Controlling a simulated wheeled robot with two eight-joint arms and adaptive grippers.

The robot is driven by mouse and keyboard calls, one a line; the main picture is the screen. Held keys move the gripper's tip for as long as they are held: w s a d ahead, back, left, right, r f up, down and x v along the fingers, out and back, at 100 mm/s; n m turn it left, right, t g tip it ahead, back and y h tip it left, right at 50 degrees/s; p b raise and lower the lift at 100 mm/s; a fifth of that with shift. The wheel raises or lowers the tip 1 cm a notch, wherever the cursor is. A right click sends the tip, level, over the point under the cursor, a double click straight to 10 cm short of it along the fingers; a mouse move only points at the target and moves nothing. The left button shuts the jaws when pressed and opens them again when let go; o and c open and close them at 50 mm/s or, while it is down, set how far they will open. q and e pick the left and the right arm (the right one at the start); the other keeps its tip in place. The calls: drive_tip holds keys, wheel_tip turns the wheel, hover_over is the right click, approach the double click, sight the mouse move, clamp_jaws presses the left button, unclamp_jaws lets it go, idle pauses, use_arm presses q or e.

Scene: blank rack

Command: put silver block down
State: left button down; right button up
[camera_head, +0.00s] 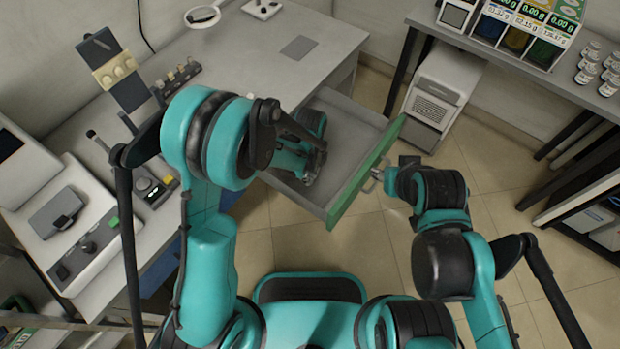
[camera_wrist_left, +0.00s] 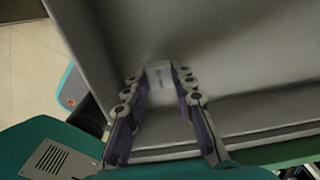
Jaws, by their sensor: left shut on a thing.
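My left gripper (camera_head: 310,172) is low inside the open drawer, and the fingers also show in the left wrist view (camera_wrist_left: 160,85). They are shut on a small pale silver block (camera_wrist_left: 159,74), which sits between the fingertips close to the drawer's grey floor. I cannot tell whether the block touches the floor. In the head view the block is hidden by my arm. The drawer (camera_head: 352,122) is pulled out, with a green front panel (camera_head: 368,172). My right gripper (camera_head: 382,174) is at the outside of that panel, and its jaw state is unclear.
The grey bench (camera_head: 235,62) stands above and beside the drawer. Instruments, including a white device (camera_head: 62,215), stand on the bench at left. A white cabinet (camera_head: 440,95) is on the floor beyond the drawer. Another table with small bottles (camera_head: 608,72) is at upper right.

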use_arm(q)
wheel_tip(320, 180, down, 4)
drive_tip(key=shift+b, duration=0.85)
drive_tip(key=shift+r, duration=0.1)
drive_tip(key=c, duration=1.3)
unclamp_jaws()
drive_tip(key=shift+o, duration=0.2)
wheel_tip(320, 180, up, 12)
drive_tip(key=p, duration=0.5)
drive_tip(key=shift+r, duration=0.1)
